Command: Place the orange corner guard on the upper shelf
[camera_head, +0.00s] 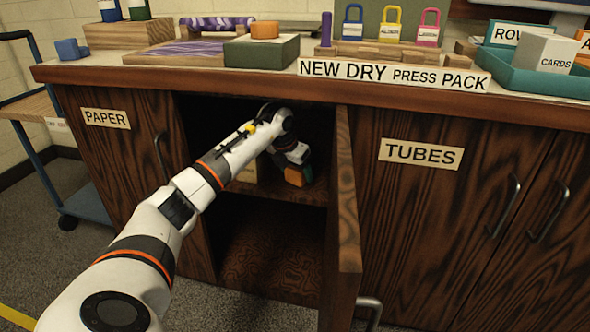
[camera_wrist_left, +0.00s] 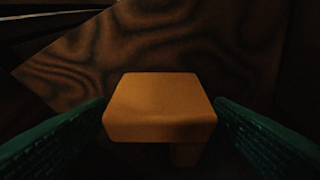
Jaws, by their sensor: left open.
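The orange corner guard (camera_head: 294,177) is inside the open cupboard, at the upper shelf (camera_head: 290,193). It shows as an orange block (camera_wrist_left: 160,105) in the middle of the left wrist view, with a lower part below its front edge. My left arm reaches into the cupboard. My left gripper (camera_head: 297,172) is at the guard. Its green fingers (camera_wrist_left: 160,130) are open, one on each side of the guard, with narrow gaps visible in the wrist view. The guard's underside is dark, so I cannot tell its exact contact with the shelf. My right gripper is not in view.
The open cupboard door (camera_head: 347,215) stands to the right of my left arm. A pale box (camera_head: 247,172) is on the shelf, partly behind my arm. The lower compartment (camera_head: 265,250) looks empty. The counter above (camera_head: 250,75) holds blocks, padlocks and a teal tray (camera_head: 530,78).

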